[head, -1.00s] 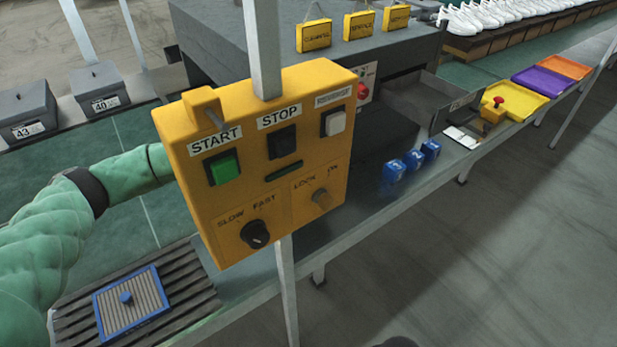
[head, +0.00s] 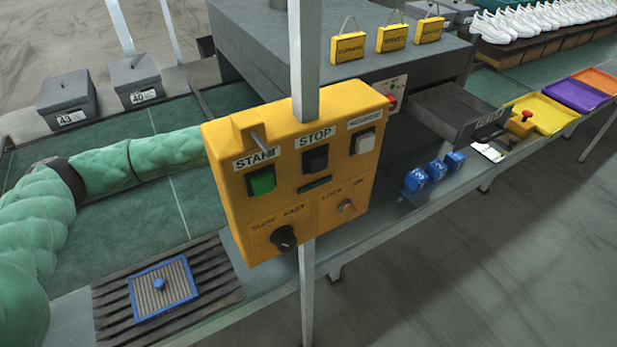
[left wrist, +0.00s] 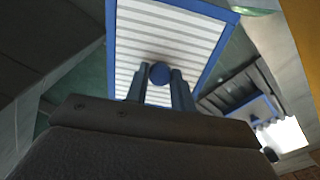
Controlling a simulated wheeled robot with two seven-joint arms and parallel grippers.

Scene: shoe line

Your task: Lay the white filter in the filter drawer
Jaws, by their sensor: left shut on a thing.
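The white filter (left wrist: 180,35), a pleated white panel in a blue frame, fills the upper middle of the left wrist view. My left gripper (left wrist: 160,88) is shut on its blue knob (left wrist: 160,72). In the head view my left arm reaches behind the yellow control box, which hides the gripper and the white filter. The filter drawer (head: 478,126) stands pulled out of the dark grey machine at right; its inside shows only in part. A greyish filter (head: 165,290) in a blue frame lies on a slatted rack (head: 215,275) at lower left. My right gripper is out of view.
The yellow control box (head: 300,170) on its post blocks the middle. Several blue blocks (head: 437,171), a white card (head: 487,152) and a yellow tray (head: 545,112) with a red-knobbed block line the front ledge. Grey boxes (head: 68,97) stand at back left.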

